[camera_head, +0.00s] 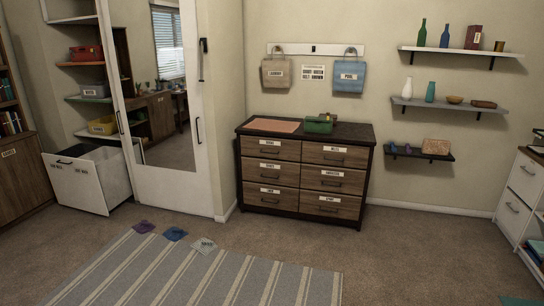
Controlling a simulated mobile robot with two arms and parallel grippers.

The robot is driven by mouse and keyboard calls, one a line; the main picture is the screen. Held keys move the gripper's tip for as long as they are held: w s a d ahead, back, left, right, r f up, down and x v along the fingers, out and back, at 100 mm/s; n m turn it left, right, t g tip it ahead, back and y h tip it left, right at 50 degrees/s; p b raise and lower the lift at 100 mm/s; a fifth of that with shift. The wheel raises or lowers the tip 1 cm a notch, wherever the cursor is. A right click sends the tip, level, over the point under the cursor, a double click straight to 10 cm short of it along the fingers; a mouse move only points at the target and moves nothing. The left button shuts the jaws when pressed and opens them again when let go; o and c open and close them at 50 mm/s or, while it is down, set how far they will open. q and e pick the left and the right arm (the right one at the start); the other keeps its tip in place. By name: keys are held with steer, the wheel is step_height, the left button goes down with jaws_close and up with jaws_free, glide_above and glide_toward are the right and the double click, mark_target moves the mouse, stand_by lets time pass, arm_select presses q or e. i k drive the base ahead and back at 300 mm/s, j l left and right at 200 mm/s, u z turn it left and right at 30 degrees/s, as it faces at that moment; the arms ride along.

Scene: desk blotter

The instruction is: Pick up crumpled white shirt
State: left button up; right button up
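Several small crumpled cloths lie in a row along the far edge of the striped rug (190,280). The whitish one (204,246) is at the right end of the row. It looks like the crumpled white shirt, though it is small in view and its shape is hard to make out. A blue cloth (175,234) lies to its left, and a purple cloth (144,227) lies farther left. Neither of my grippers shows in the head view.
A wooden dresser (305,152) stands behind the rug, with a green box (319,124) on top. A white bin (88,180) is tilted out at the left by a mirrored door (163,90). White drawers (519,205) stand at the right. Carpet (420,250) right of the rug is clear.

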mark_target(204, 246)
steer(key=i, duration=2.35)
steer(key=i+u, duration=0.15)
steer(key=i, duration=0.3)
steer(key=i+l+u, duration=0.15)
steer(key=i, duration=0.25)
steer(key=i+l+u, duration=0.15)
steer(key=i, duration=0.3)
steer(key=i+l+u, duration=0.1)
steer(key=i, duration=0.3)
